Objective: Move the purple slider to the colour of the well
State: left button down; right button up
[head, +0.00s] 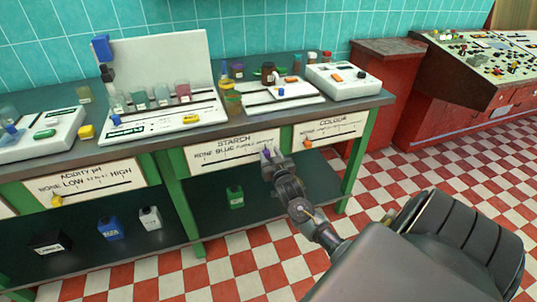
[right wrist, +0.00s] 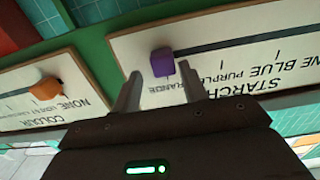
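The purple slider (right wrist: 162,62) is a small block on the STARCH panel (head: 232,152), at the right end of its track in the head view. In the right wrist view it stands by the ORANGE end of the upside-down labels. My right gripper (right wrist: 160,82) is open, with one finger on either side of the slider and a gap showing at both sides. In the head view the right gripper (head: 272,160) reaches the panel's right end and partly hides it. A white tray (head: 297,94) stands on the bench above; I cannot make out the well's colour. My left gripper is not in view.
The COLOUR panel with an orange slider (head: 308,143) is close on the right. The ACIDITY PH panel (head: 92,182) is at left with a yellow slider (head: 56,201). A green bench leg (head: 181,205) and a lower shelf with bottles stand below.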

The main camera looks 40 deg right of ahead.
jog(key=shift+a, duration=0.1)
jog(key=shift+s+a+f, duration=0.1)
jog(key=shift+s, duration=0.05)
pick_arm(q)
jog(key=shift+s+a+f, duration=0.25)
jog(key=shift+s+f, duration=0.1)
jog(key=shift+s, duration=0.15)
pick_arm(e)
jog(key=v, duration=1)
jog(key=shift+s, duration=0.25)
